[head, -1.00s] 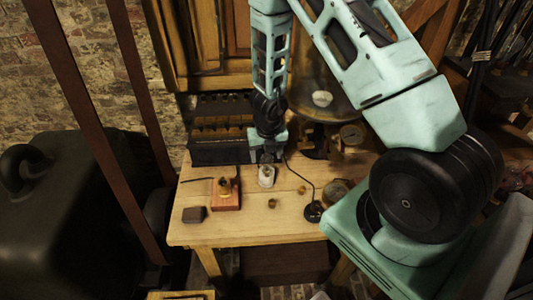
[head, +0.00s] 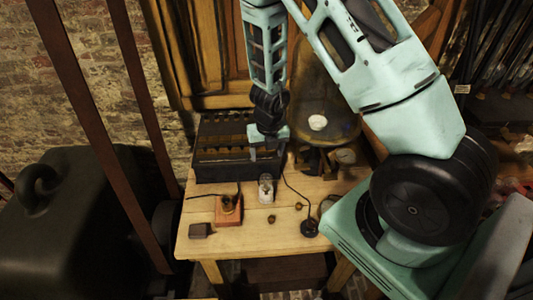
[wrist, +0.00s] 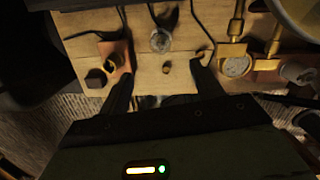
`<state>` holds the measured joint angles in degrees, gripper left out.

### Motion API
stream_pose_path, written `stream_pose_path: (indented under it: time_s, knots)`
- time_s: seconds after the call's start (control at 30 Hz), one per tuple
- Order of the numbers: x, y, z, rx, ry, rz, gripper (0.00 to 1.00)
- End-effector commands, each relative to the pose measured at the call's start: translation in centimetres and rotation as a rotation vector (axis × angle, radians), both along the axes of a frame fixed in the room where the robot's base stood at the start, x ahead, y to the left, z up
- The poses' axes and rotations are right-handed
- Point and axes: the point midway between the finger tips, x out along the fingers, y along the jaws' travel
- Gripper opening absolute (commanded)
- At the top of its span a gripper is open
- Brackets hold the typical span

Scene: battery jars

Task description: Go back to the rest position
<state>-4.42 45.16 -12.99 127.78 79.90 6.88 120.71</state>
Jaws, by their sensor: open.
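My gripper (head: 268,152) hangs above the back part of the wooden table (head: 265,240), higher than the glass jar and apart from it. In the wrist view its two fingers (wrist: 160,84) are spread wide with nothing between them. The small clear glass jar (head: 265,190) stands upright on the table; it also shows in the wrist view (wrist: 161,40), beyond the fingertips. An orange-brown block (head: 228,214) with a dark or brass fitting on top stands left of the jar.
A black slotted rack (head: 222,163) stands at the table's back left. A glass dome (head: 325,100) and brass gauges (wrist: 236,66) are at the back right. A dark small block (head: 200,230) lies front left. A brass piece (head: 271,218) and a black round base (head: 309,228) with a cable lie in front.

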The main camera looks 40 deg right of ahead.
Motion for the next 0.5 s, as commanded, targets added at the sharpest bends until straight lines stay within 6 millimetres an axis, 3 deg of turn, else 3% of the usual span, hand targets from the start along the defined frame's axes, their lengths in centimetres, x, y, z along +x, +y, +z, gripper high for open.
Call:
stream_pose_path:
  time_s: [0.03,0.2,0.5]
  knots:
    - [-0.1,0.1,1.8,-0.001,-0.001,0.004,0.66]
    - [-0.4,0.3,4.1,0.0,0.0,0.002,0.66]
    - [-0.6,0.3,5.2,0.0,0.0,0.0,0.66]
